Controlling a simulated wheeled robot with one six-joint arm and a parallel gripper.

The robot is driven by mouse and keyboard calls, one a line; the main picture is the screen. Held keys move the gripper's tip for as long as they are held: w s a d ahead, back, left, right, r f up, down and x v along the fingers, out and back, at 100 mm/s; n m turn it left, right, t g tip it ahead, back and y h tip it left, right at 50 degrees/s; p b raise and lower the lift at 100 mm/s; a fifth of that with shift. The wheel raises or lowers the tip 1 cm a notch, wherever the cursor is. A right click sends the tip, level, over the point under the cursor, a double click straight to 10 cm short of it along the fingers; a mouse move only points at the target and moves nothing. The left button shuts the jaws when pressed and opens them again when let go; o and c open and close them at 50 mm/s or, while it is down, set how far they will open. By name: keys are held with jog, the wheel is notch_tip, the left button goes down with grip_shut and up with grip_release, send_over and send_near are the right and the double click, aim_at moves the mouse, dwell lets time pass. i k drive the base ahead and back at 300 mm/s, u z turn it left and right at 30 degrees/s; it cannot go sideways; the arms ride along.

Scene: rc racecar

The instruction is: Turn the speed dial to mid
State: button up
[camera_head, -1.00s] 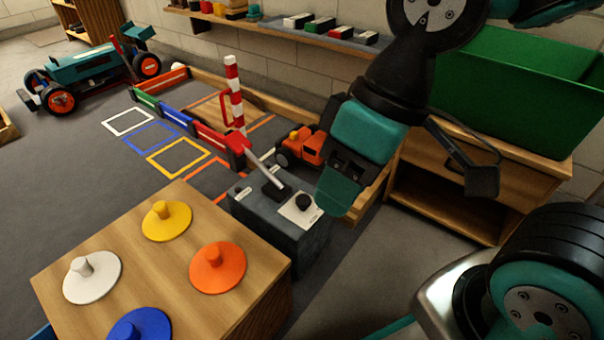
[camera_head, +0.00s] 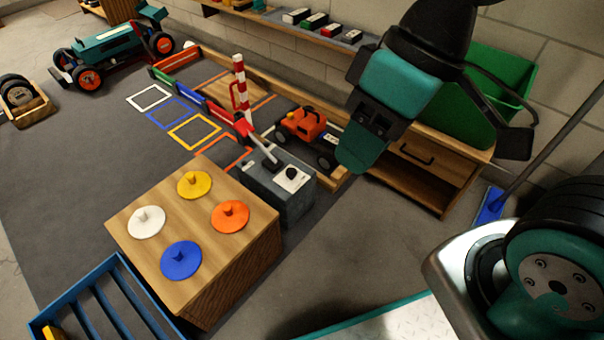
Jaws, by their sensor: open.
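The speed dial (camera_head: 291,172) is a small black knob on a white plate on top of a grey control box (camera_head: 277,190). The box stands behind the wooden block with coloured knobs. The dial's pointer and markings are too small to read. My gripper (camera_head: 352,168) is teal and black, seen from behind, to the right of the box and apart from it. Its fingertips are largely hidden behind its own body, and nothing shows held in it.
A wooden block (camera_head: 160,268) with white, yellow, orange and blue knobs stands in front of the box. An orange toy truck (camera_head: 303,124) and a red-striped post (camera_head: 241,90) are behind it. A blue slatted crate (camera_head: 115,305) is at lower left. Open floor lies right of the box.

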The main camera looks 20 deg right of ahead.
aim_at(292, 172)
jog(key=z, duration=1)
jog(key=i, duration=0.75)
jog(key=u, duration=2)
